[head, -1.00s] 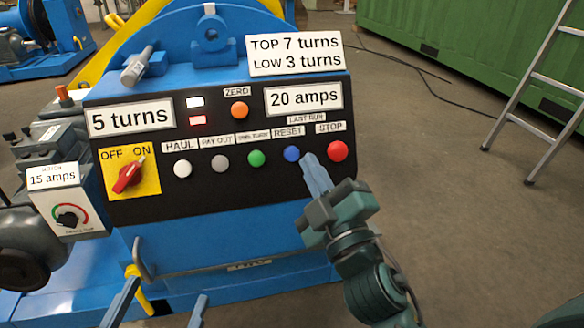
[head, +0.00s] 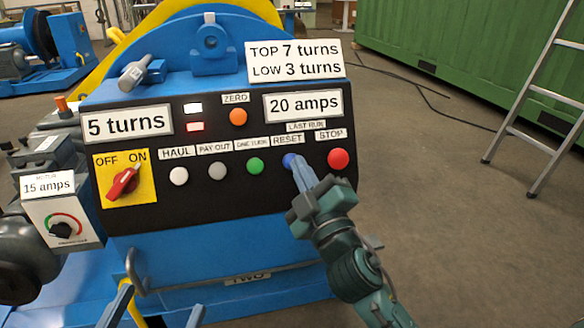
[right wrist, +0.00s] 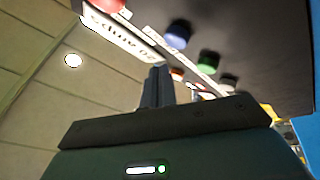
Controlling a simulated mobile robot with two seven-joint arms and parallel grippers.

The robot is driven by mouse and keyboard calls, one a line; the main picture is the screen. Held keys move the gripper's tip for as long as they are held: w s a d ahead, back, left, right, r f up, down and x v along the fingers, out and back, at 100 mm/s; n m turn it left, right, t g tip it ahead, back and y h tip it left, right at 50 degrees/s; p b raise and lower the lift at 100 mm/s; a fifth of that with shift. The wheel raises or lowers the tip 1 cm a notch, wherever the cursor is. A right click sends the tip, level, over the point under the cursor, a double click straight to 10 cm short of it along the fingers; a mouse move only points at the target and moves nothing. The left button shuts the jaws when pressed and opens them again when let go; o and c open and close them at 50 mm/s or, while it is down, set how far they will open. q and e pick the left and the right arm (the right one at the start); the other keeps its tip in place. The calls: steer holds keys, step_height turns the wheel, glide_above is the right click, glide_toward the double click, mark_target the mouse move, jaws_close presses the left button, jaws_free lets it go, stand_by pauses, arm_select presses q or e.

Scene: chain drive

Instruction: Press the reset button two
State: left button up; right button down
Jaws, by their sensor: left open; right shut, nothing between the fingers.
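My right gripper (head: 298,168) is shut and empty. In the head view its fingertips overlap the lower right of the blue button; I cannot tell whether they press it. In the right wrist view the shut fingers (right wrist: 157,84) are below the blue button (right wrist: 177,36) in the picture. My left gripper (head: 162,298) is open and empty at the lower edge, in front of the machine.
The red STOP button (head: 338,159) is close to the right, and the green button (head: 255,166) is to the left. The red selector switch (head: 123,182) points toward ON. The displays read 5 turns (head: 127,124) and 20 amps (head: 303,103). A ladder (head: 530,95) stands at right.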

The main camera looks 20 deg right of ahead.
mark_target(291, 155)
arm_select(q)
steer(key=shift+w+r+m+h, duration=0.2)
steer(key=shift+r+m+h, duration=0.35)
steer(key=shift+r, duration=0.5)
arm_select(e)
steer(key=shift+w+f, duration=0.35)
steer(key=shift+w, duration=0.4)
arm_select(q)
steer(key=shift+f, duration=0.25)
arm_select(e)
steer(key=shift+w, duration=0.1)
arm_select(q)
steer(key=shift+f, duration=0.1)
arm_select(e)
steer(key=shift+w+f, duration=0.2)
steer(key=shift+w, duration=0.05)
arm_select(q)
steer(key=shift+f+b, duration=0.15)
steer(key=shift+b, duration=0.3)
arm_select(e)
steer(key=shift+w+d+f, duration=0.1)
steer(key=shift+w+f, duration=0.15)
steer(key=shift+w, duration=0.2)
stand_by(0.9)
arm_select(q)
steer(key=shift+r+p, duration=0.5)
arm_select(e)
steer(key=shift+s+r, duration=0.4)
steer(key=shift+s, duration=0.4)
